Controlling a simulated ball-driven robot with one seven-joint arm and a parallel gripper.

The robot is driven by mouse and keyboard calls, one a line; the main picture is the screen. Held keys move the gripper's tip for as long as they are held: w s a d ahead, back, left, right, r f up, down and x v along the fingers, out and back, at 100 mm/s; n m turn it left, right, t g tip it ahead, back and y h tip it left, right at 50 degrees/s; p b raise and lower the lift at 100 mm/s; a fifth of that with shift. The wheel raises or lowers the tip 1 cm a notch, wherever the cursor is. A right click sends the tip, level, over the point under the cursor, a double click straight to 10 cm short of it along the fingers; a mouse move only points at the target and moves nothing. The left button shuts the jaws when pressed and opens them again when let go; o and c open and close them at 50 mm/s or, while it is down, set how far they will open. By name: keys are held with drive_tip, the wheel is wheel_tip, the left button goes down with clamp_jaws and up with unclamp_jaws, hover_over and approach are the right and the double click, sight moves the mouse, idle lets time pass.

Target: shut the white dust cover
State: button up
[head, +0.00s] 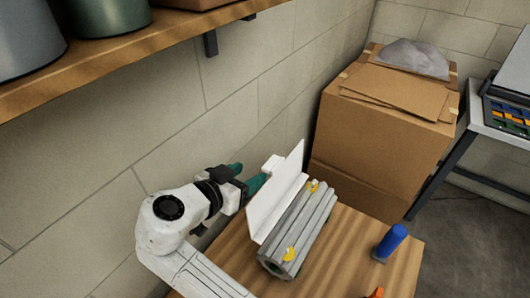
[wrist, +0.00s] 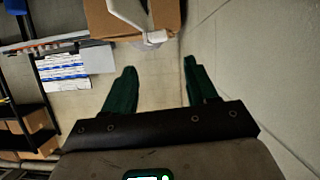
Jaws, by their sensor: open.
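The white dust cover (head: 276,202) stands raised and tilted along the left side of a grey ribbed blower unit (head: 300,228) on the wooden table. The cover is open, so the unit's top with two yellow parts shows. My gripper (head: 247,176) is behind and left of the cover, on the wall side; one green finger is close to the cover, but I cannot tell whether it touches. In the wrist view my gripper (wrist: 160,85) has its green fingers wide apart, with nothing between them.
The wall is close on the left. A blue object (head: 391,241) stands at the table's right, and an orange one (head: 377,293) at the front edge. A large cardboard box (head: 378,138) stands behind the table. A wooden shelf (head: 140,55) overhangs at upper left.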

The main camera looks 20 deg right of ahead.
sight(273, 161)
drive_tip(key=x, duration=1)
drive_tip(key=shift+w+d, duration=0.1)
drive_tip(key=shift+d, duration=0.1)
clamp_jaws()
drive_tip(key=shift+f, duration=0.1)
